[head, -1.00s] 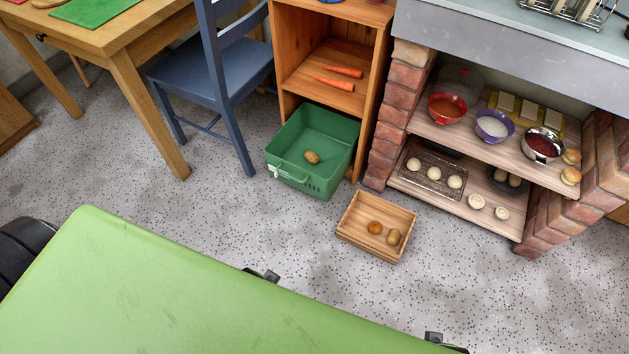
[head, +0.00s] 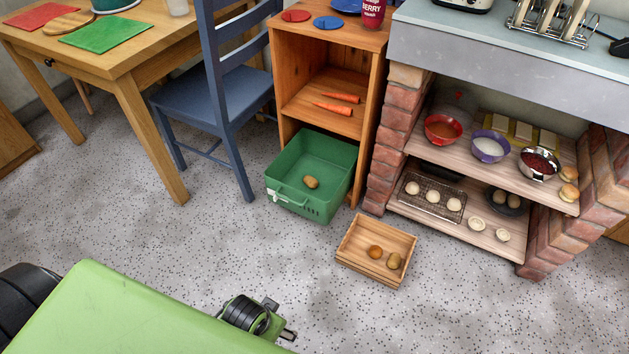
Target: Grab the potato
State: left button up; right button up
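One brown potato (head: 311,182) lies on the floor of the green plastic crate (head: 286,196), under the wooden shelf unit. A second potato (head: 394,261) lies in the low slatted wooden crate (head: 358,266) on the floor. An orange-brown round item (head: 375,252) sits just left of it; I cannot tell if it is a potato too. Dark parts of my own body show at the bottom, by my green body. I cannot make out fingers of either gripper, and none is at the potatoes.
A wooden shelf unit (head: 369,120) holds carrots (head: 338,103). Right of it stands a brick plinth (head: 383,163) with bowls, a rack and dough pieces on its shelves. A blue chair (head: 213,97) and wooden table (head: 118,55) stand left. The speckled floor before the crates is clear.

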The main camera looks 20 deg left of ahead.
aim_at(394, 261)
jog(key=i+l+u, duration=0.1)
jog(key=i+l, duration=0.3)
jog(key=l, duration=0.25)
jog(key=i+l+u, duration=0.15)
jog(key=l, duration=0.2)
jog(key=i+l, duration=0.25)
jog(key=i+l+u, duration=0.15)
jog(key=l, duration=0.3)
